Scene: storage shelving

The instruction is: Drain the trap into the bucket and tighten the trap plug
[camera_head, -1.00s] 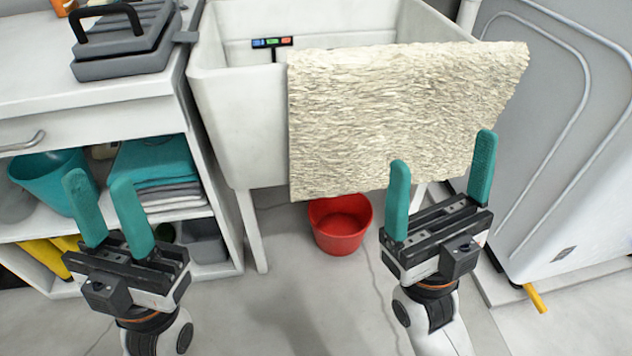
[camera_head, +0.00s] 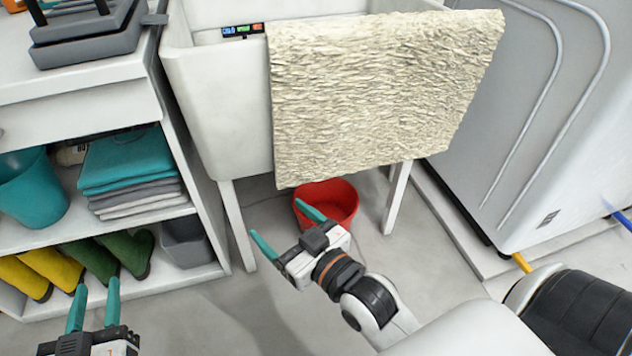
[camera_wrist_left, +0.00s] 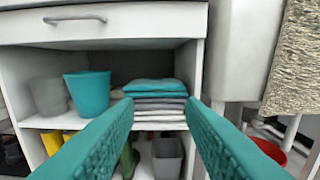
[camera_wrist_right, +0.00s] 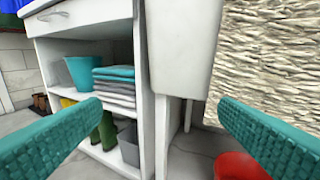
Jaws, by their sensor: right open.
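A red bucket (camera_head: 338,200) stands on the floor under the white utility sink (camera_head: 220,105). A cream shaggy mat (camera_head: 375,95) hangs over the sink's front and hides what is under the basin; I cannot see the trap or its plug in the head view. My right gripper (camera_head: 283,228) is open and empty, in front of the bucket and pointing toward the sink's left leg. The bucket also shows at the lower right of the right wrist view (camera_wrist_right: 238,166). My left gripper (camera_head: 95,305) is open and empty, low before the shelf.
A white shelf unit (camera_head: 190,245) at left holds a teal bucket (camera_head: 32,188), folded towels (camera_head: 130,170), boots (camera_head: 50,268) and a grey bin (camera_head: 187,242). A grey-white appliance (camera_head: 530,130) stands at right. The sink legs (camera_head: 397,198) flank the bucket.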

